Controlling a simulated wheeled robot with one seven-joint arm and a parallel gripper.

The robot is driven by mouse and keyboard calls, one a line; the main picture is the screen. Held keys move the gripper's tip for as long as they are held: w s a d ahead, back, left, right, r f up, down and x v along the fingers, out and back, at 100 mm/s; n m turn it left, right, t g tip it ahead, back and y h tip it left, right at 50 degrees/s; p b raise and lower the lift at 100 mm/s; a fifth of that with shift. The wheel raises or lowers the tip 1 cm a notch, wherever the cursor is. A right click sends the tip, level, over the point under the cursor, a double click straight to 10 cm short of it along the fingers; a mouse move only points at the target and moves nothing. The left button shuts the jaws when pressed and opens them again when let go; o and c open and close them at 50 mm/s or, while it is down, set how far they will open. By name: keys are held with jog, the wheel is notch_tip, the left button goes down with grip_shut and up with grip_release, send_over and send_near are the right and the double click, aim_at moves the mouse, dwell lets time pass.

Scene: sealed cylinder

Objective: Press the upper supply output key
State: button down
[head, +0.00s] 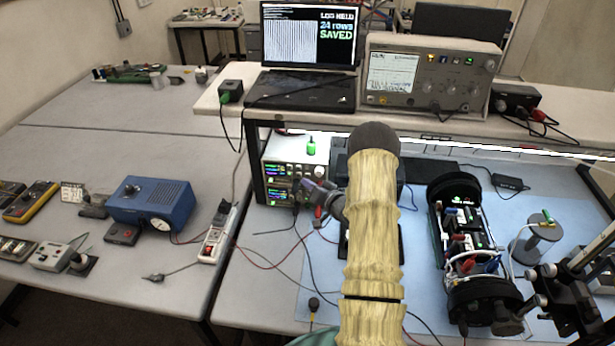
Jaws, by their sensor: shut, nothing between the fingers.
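The bench power supply stack (296,155) stands under the shelf, left of centre. Its front has lit displays in an upper row (284,170) and a lower row. The upper output key is too small to pick out, and my gripper may cover part of the panel's right side. My arm, in a yellow sleeve with a dark rounded joint, rises through the middle of the view. My gripper (312,185) is small, dark and shut at the right part of the supply's front, with nothing held. I cannot tell whether it touches the panel.
A laptop (308,45) reads "LOG HELD 24 rows SAVED" on the shelf, beside an oscilloscope (430,75). An opened cylinder (465,245) with wiring lies on the blue mat (420,175). Red and black leads cross the bench below the supply. A power strip (217,235) lies left.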

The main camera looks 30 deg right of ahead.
jog(key=shift+w+d, duration=0.25)
jog(key=shift+w, duration=0.05)
jog(key=shift+w+d+b, duration=0.2)
jog(key=shift+w+b, duration=0.1)
jog(key=shift+b, duration=0.15)
dwell(0.7)
jog(key=shift+s, duration=0.1)
jog(key=shift+s+a, duration=0.45)
jog(key=shift+s, duration=0.1)
dwell(0.3)
jog(key=s+a, duration=0.2)
jog(key=s, duration=0.2)
jog(key=shift+s+a, duration=0.1)
jog(key=shift+a, duration=0.3)
dwell(0.7)
